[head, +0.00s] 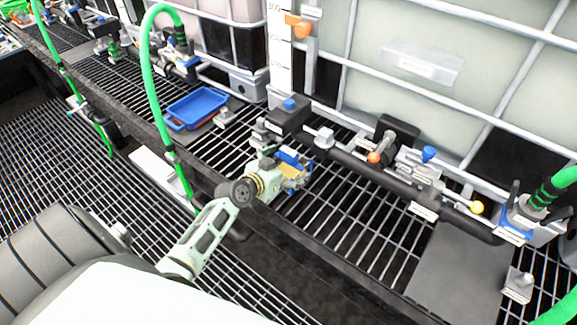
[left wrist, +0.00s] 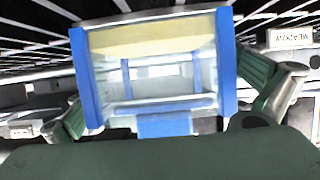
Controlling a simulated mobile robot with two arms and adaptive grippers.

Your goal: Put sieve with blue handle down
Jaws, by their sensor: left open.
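A blue-edged piece (left wrist: 228,62) with a pale see-through middle and a yellowish band fills the centre of the left wrist view. It looks like the sieve with the blue handle, with a blue block at its near side. My left gripper (left wrist: 172,104) is open, one green-padded finger on each side of it, apart from its edges. In the head view the left gripper (head: 284,172) is at the front edge of the grated shelf, and the blue and tan piece (head: 292,157) is at its fingers. Whether the piece rests on the grating is unclear. My right gripper is out of view.
A blue tray (head: 197,106) lies on the grating behind and left. A dark pipe manifold (head: 400,185) with valves runs along the right, before large caged totes (head: 440,80). A green hose (head: 147,75) arches at the left. A grey plate (head: 445,275) lies at the front right.

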